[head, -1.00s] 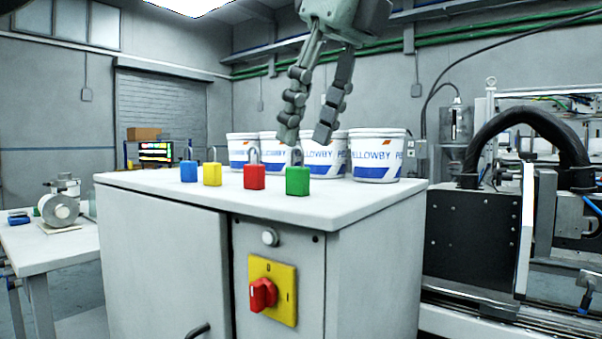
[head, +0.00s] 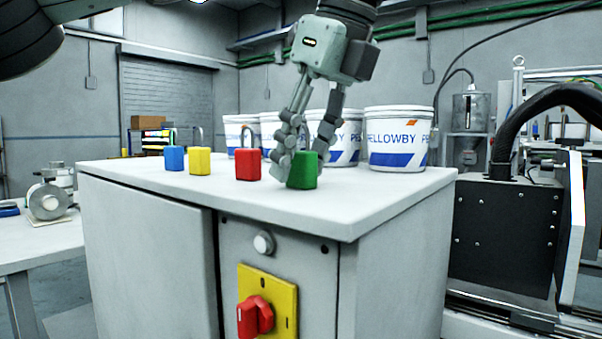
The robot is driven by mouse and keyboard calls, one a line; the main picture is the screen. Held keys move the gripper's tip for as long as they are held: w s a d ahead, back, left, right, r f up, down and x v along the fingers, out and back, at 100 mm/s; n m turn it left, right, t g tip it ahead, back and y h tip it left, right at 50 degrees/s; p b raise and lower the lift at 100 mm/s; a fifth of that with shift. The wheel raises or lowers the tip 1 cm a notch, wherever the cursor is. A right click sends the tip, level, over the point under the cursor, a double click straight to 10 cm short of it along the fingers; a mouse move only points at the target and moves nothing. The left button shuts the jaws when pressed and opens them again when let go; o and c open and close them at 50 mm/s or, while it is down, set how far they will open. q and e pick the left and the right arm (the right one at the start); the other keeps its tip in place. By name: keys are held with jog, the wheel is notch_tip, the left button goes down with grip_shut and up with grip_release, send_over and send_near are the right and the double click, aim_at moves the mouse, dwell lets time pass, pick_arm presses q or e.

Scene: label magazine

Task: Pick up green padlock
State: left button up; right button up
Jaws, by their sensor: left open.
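The green padlock (head: 304,171) stands upright on the top of the grey cabinet (head: 330,211), near its front edge. My left gripper (head: 299,168) points down over it, fingers open and spread around it. One finger is at the padlock's left side and covers part of its left edge. The other finger is at its right, partly hidden behind it. The padlock's shackle is mostly hidden between the fingers. I cannot tell whether either finger touches the padlock. My right gripper is not in view.
A red padlock (head: 248,165) stands just left of the gripper, with a yellow padlock (head: 200,161) and a blue padlock (head: 174,158) further left. Several white buckets (head: 396,138) stand behind. The cabinet top is clear to the front and right.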

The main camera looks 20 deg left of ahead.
pick_arm(q)
jog(key=shift+a+f, duration=0.1)
jog(key=shift+f, duration=0.2)
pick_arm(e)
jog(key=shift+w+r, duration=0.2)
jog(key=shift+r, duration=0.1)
pick_arm(q)
jog(key=shift+c, duration=0.5)
grip_shut()
jog(key=shift+r, duration=0.1)
jog(key=shift+w+r, duration=0.1)
jog(key=shift+r, duration=0.4)
jog(key=r, duration=0.2)
jog(key=r+p, duration=0.1)
jog(key=shift+s+a+r, duration=0.25)
jog(key=shift+a+r, duration=0.05)
jog(key=shift+r, duration=0.1)
jog(key=s+a+r, duration=0.6)
jog(key=a, duration=0.2)
jog(key=shift+s+a, duration=0.3)
jog(key=shift+s, duration=0.1)
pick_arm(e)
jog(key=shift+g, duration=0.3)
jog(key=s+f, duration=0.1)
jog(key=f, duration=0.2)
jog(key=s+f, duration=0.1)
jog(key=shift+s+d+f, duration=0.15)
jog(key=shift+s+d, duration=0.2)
